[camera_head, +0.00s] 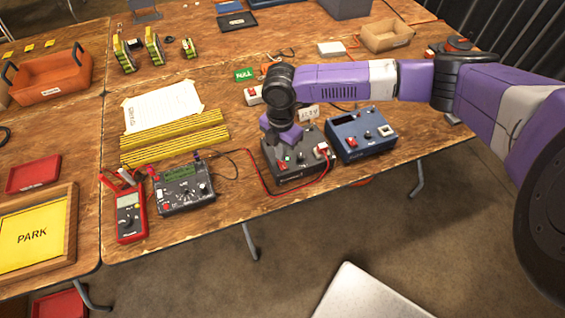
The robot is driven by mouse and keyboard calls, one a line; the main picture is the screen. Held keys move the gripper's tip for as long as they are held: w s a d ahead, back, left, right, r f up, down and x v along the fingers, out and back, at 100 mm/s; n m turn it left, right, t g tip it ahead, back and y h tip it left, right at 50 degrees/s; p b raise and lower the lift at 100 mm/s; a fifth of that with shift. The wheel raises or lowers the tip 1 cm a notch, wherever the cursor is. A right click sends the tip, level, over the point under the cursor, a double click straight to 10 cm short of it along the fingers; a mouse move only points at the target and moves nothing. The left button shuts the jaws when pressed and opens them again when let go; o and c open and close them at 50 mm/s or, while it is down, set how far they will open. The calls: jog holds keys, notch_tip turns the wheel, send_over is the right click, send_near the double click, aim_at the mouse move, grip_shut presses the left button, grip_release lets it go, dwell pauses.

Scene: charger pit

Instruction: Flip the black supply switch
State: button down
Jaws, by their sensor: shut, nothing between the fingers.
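A dark grey-black supply box (293,177) stands near the table's front edge, with a small red switch (283,166) on its front left and a red-and-white part at its right. A red lead runs to this box. My gripper (284,137) is shut and points down over the back left of the box's top. Its fingertips are small and partly hidden, so I cannot tell whether they touch the box. The red switch is just in front of the gripper. The switch's position is too small to read.
A blue box (362,146) with its own red switch stands close at right. A metered instrument (184,195) and a red multimeter (130,218) are at left. Yellow strips (172,143) lie behind them. My arm crosses above the table's back right.

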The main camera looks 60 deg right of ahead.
jog(key=shift+f+b, duration=0.5)
jog(key=shift+f, duration=0.4)
dwell(0.6)
jog(key=shift+r+p, duration=3.15)
jog(key=shift+r, duration=0.45)
jog(key=shift+f, duration=0.1)
